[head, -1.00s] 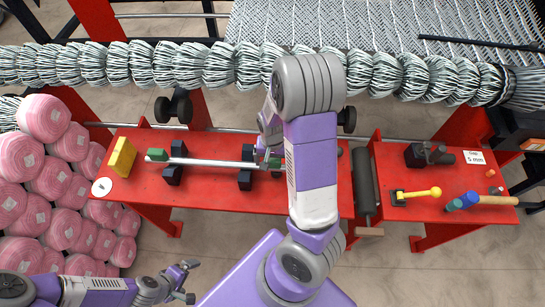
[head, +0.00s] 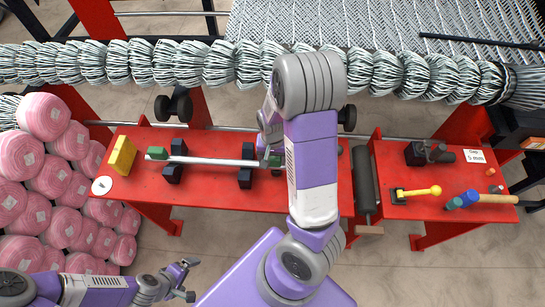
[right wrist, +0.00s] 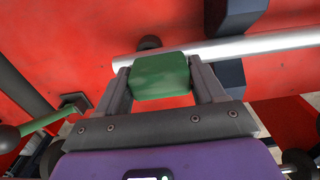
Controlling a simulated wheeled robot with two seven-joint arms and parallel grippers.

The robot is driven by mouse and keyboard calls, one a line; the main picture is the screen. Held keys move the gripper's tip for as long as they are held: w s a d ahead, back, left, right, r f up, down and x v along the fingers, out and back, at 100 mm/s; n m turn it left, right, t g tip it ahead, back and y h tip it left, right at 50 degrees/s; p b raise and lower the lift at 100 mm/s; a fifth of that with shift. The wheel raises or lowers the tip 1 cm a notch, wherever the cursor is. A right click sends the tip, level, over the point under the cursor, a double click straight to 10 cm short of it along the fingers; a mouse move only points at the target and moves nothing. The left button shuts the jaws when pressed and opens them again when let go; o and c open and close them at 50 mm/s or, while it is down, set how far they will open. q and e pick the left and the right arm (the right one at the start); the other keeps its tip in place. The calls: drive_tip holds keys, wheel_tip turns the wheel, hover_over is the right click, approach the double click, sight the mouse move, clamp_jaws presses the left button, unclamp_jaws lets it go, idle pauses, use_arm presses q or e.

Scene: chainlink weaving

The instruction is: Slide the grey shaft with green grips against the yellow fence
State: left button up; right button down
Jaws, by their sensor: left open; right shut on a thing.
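The grey shaft (head: 215,161) lies left to right on dark blocks on the red table. Its left green grip (head: 157,153) is a short gap to the right of the yellow fence (head: 122,155), not touching it. My right gripper (right wrist: 161,78) is shut on the right green grip (right wrist: 160,76), with a finger on each side of it. In the head view my right arm covers much of that end. My left gripper (head: 187,280) is open and empty, low in front of the table, well away from the shaft.
Dark support blocks (head: 172,174) stand under the shaft. A white round disc (head: 102,186) lies near the table's left corner. On the right table are a yellow hammer (head: 420,192) and a blue-headed mallet (head: 480,200). Pink spools (head: 45,115) are piled at left.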

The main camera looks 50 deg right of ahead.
sight(252, 163)
drive_tip(key=shift+w+a+p, duration=0.4)
drive_tip(key=shift+w+a, duration=0.85)
drive_tip(key=shift+w, duration=0.3)
drive_tip(key=shift+w+a+p, duration=0.35)
drive_tip(key=shift+w+a, duration=0.85)
drive_tip(key=shift+w, duration=0.3)
idle(0.7)
drive_tip(key=shift+s, duration=0.1)
idle(0.6)
drive_tip(key=shift+c, duration=0.7)
unclamp_jaws()
drive_tip(key=shift+o, duration=0.5)
drive_tip(key=shift+s+d+f, duration=0.1)
drive_tip(key=shift+s+f, duration=0.05)
drive_tip(key=shift+s, duration=0.25)
wheel_tip(252, 163, up, 8)
drive_tip(key=p, duration=0.2)
drive_tip(key=shift+w+p, duration=0.3)
drive_tip(key=shift+p, duration=0.1)
drive_tip(key=shift+f, duration=0.1)
